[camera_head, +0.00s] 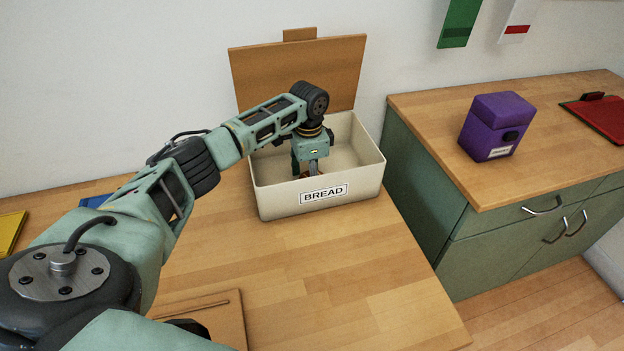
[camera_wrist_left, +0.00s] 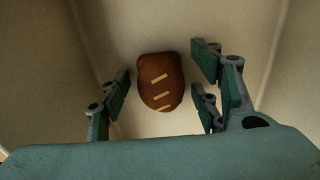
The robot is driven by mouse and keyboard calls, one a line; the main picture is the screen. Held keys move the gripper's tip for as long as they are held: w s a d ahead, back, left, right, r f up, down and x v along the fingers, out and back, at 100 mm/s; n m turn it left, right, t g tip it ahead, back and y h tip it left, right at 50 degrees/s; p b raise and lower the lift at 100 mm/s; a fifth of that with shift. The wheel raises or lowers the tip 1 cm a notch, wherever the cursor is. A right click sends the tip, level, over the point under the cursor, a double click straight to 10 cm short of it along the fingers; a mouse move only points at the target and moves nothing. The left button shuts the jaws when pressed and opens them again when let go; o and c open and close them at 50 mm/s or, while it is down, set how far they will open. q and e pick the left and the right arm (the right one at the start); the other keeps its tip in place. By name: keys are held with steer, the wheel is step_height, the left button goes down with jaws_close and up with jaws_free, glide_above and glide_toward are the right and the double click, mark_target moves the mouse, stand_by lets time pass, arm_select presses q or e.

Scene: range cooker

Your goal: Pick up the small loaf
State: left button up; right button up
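The small loaf (camera_wrist_left: 161,82) is brown with pale slashes on top. It lies on the floor of the cream bread box (camera_head: 279,204), labelled BREAD, which stands on the wooden counter with its wooden lid raised behind. My left gripper (camera_head: 309,172) reaches down into the box from above. In the left wrist view the left gripper's fingers (camera_wrist_left: 160,98) are spread wide on both sides of the loaf, with a visible gap on each side. In the head view only a small brown bit of the loaf shows past the gripper. My right gripper is in neither view.
The box walls stand close around my left gripper. A purple canister (camera_head: 493,127) and a red board (camera_head: 603,117) are on the right-hand counter. A wooden board (camera_head: 222,313) lies at the front. The counter before the box is clear.

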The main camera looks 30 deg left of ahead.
arm_select(q)
steer(key=c, duration=1)
